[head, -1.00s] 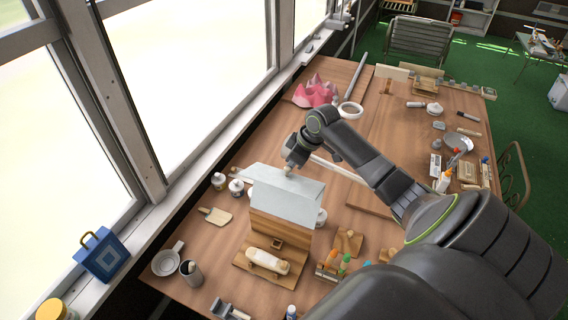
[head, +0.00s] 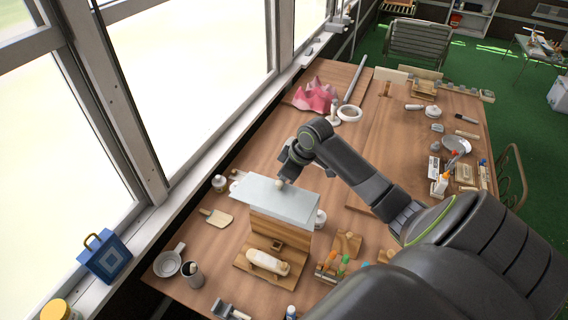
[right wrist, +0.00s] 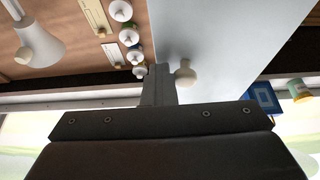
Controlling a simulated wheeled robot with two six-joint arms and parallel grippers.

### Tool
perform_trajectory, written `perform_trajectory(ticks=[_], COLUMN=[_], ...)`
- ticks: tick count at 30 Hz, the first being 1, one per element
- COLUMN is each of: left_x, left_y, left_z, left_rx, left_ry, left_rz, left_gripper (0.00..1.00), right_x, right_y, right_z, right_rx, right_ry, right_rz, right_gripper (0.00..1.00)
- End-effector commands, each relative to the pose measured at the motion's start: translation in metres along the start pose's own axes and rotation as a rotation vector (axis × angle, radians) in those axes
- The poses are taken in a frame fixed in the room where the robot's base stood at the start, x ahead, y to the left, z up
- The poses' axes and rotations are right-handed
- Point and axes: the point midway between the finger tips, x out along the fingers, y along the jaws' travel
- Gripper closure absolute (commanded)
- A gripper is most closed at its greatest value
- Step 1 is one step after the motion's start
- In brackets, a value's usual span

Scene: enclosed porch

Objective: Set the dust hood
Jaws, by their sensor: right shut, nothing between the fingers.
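The dust hood (head: 262,196) shows in the head view as a pale grey-blue panel over a wooden body (head: 280,227) on the workbench. It lies nearly flat, with the wood showing below its near edge. A round cream knob (head: 280,184) is on the panel. My right gripper (head: 285,177) is at the knob, over the panel. In the right wrist view, the shut fingers (right wrist: 158,82) are beside the knob (right wrist: 186,76) with nothing between them; whether they touch it or the pale panel (right wrist: 215,40) I cannot tell. My left gripper is not in view.
White lidded jars (head: 220,183) and a wooden scoop (head: 216,217) are left of the hood. A cream object on a wooden board (head: 245,264) lies in front. A pink spiky object (head: 315,97) is behind. Windows and a sill line the left; the bench's middle has bare room.

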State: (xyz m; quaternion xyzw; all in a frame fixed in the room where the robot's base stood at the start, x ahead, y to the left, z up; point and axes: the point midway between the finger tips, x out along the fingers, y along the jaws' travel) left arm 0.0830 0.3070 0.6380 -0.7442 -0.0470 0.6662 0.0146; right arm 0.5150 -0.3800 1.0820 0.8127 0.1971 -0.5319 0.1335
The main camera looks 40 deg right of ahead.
Motion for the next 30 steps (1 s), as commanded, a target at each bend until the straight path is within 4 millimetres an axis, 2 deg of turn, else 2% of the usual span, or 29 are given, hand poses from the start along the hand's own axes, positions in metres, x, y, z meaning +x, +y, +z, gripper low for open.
perform_trajectory(ticks=[1, 30], left_x=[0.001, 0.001], left_y=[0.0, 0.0], left_z=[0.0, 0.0], left_rx=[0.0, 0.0], left_ry=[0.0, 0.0], left_rz=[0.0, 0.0], left_gripper=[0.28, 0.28], right_x=[0.006, 0.001], right_y=[-0.005, -0.052], right_z=[0.009, 0.006], right_rx=[0.01, 0.011], right_ry=[-0.019, -0.021], right_rz=[-0.012, -0.007], right_gripper=[1.0, 1.0])
